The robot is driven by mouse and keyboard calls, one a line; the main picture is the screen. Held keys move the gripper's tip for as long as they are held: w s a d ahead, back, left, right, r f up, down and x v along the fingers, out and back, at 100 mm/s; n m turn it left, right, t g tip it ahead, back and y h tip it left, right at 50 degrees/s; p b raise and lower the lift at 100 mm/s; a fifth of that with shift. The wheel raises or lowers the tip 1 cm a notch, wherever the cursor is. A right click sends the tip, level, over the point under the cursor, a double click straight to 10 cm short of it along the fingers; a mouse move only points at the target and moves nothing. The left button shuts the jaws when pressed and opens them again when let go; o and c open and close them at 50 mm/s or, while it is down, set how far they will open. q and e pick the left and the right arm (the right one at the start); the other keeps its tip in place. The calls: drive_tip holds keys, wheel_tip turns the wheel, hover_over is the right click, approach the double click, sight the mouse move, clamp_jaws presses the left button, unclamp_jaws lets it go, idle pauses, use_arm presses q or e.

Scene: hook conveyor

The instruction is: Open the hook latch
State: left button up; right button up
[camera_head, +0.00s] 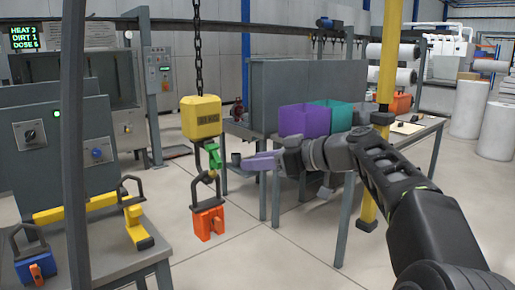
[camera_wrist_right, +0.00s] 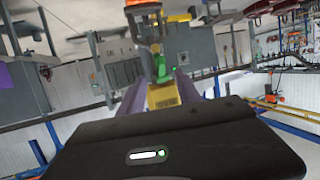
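A yellow hoist block (camera_head: 200,117) hangs on a chain. Below it hangs a grey hook with a green latch (camera_head: 213,157). An orange block (camera_head: 207,222) hangs from the hook by a dark shackle. My right gripper (camera_head: 248,161) has purple fingers and points left at the latch from a short way to its right, apart from it. In the right wrist view the picture is upside down: the green latch (camera_wrist_right: 161,68) and hoist block (camera_wrist_right: 164,96) show between the two spread fingers. Nothing is held. My left gripper is in neither view.
A table at left bears yellow bars (camera_head: 75,212) and a blue block with a shackle (camera_head: 36,266). Behind my right arm stands a table with a purple bin (camera_head: 304,120) and a teal bin (camera_head: 340,114). A yellow post (camera_head: 390,55) is near my right arm.

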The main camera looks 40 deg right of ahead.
sight(221, 164)
drive_tip(key=shift+a, duration=0.1)
idle(0.3)
drive_tip(key=p+x, duration=0.3)
drive_tip(key=x, duration=0.3)
drive_tip(key=shift+w+r, duration=0.1)
drive_tip(key=shift+w, duration=0.2)
drive_tip(key=x, duration=0.3)
drive_tip(key=shift+f+b, duration=0.25)
drive_tip(key=shift+b, duration=0.15)
drive_tip(key=shift+x, duration=0.85)
drive_tip(key=shift+r, duration=0.1)
clamp_jaws()
